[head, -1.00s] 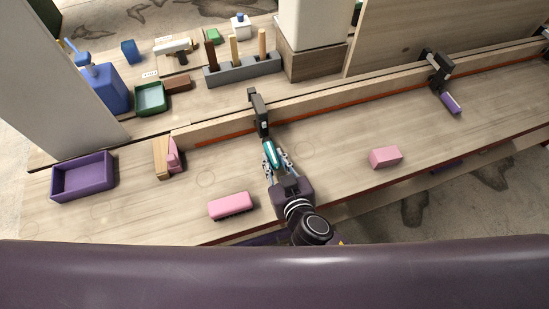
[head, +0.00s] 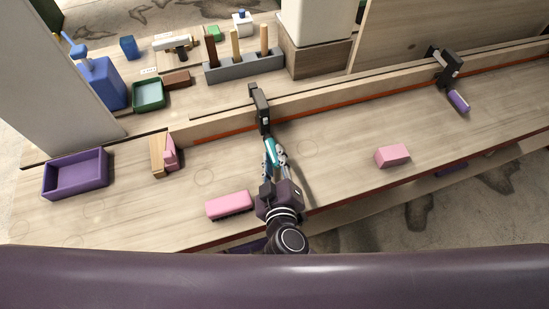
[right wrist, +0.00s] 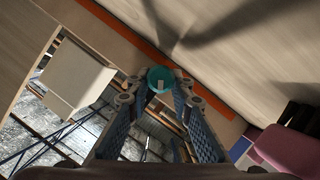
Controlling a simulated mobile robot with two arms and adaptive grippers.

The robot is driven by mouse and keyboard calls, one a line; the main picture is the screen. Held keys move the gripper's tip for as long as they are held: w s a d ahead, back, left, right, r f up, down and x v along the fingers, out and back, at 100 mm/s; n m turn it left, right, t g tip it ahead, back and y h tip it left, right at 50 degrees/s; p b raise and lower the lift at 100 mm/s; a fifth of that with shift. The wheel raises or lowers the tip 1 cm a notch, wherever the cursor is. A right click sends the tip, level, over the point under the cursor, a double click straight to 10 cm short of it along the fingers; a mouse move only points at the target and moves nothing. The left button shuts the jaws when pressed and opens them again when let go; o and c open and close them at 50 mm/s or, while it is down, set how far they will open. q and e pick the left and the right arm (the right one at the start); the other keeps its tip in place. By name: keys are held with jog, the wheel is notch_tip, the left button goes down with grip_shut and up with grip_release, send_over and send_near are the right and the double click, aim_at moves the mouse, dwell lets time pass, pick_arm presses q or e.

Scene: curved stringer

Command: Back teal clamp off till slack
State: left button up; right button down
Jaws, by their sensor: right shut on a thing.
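The teal clamp is a black bar clamp (head: 262,108) on the long wooden strip with the orange line along its base. Its teal handle (head: 271,148) points toward me. My right gripper (head: 275,156) is shut on the teal handle, with a finger on each side. In the right wrist view, the round end of the teal handle (right wrist: 161,76) sits between the fingertips. The handle's far part and the clamp's jaw contact are hidden there, so I cannot tell how tight it is. My left gripper is not in view.
A second clamp with a purple handle (head: 459,101) is on the strip at the right. Pink blocks lie left (head: 228,204) and right (head: 393,156) of my right gripper. A purple tray (head: 75,174) stands at the far left. Bare bench lies around the gripper.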

dwell(0.4)
jog(key=c, duration=1.7)
grip_release()
jog(key=shift+s, duration=0.1)
jog(key=v, duration=1.2)
